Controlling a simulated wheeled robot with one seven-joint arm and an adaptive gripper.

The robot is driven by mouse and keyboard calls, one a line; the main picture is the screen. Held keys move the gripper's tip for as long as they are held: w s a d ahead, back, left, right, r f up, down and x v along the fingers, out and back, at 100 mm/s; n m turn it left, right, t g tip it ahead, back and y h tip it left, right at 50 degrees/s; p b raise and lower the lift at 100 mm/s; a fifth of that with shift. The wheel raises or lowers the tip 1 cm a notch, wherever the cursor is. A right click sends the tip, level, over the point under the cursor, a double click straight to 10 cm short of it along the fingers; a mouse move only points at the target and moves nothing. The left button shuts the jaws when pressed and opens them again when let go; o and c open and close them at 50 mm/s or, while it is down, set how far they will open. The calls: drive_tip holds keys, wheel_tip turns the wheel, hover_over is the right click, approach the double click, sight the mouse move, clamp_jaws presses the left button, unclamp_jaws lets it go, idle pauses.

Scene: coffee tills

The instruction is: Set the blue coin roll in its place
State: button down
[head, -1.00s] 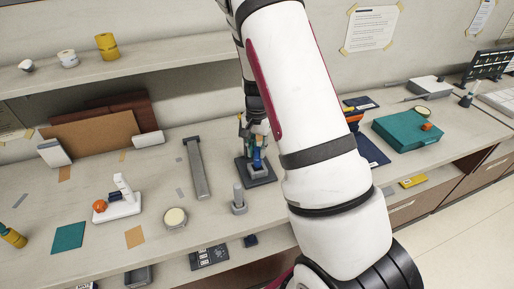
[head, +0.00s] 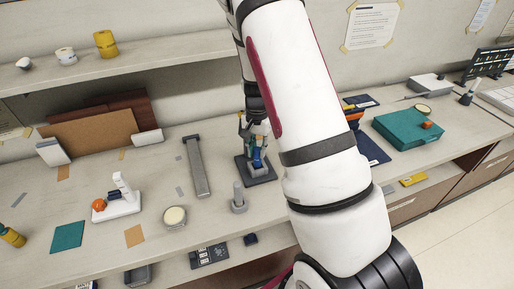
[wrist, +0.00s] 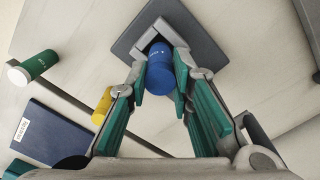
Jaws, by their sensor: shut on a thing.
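My gripper (wrist: 161,75) is shut on the blue coin roll (wrist: 160,72), with its green-padded fingers on either side of the roll. The roll is roughly upright, seen from its end. It is at a grey bracket-like holder on a dark square base (wrist: 197,32). I cannot tell whether the roll touches the base or hangs just above it. In the head view the blue roll (head: 258,160) shows small below my gripper (head: 256,146), over the dark base (head: 262,175). My arm hides part of the counter to the right.
In the wrist view a yellow roll (wrist: 103,106), a green roll (wrist: 40,65) and a dark blue labelled box (wrist: 50,132) lie left of the gripper.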

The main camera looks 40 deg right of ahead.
sight(257, 156)
drive_tip(key=shift+f, duration=0.6)
drive_tip(key=shift+f, duration=0.35)
drive_tip(key=shift+f+b, duration=0.45)
drive_tip(key=shift+f, duration=0.2)
drive_tip(key=c, duration=1.3)
unclamp_jaws()
drive_tip(key=shift+c, duration=0.2)
drive_tip(key=shift+r, duration=0.1)
wheel_tip(257, 156, up, 7)
drive_tip(key=shift+r, duration=0.2)
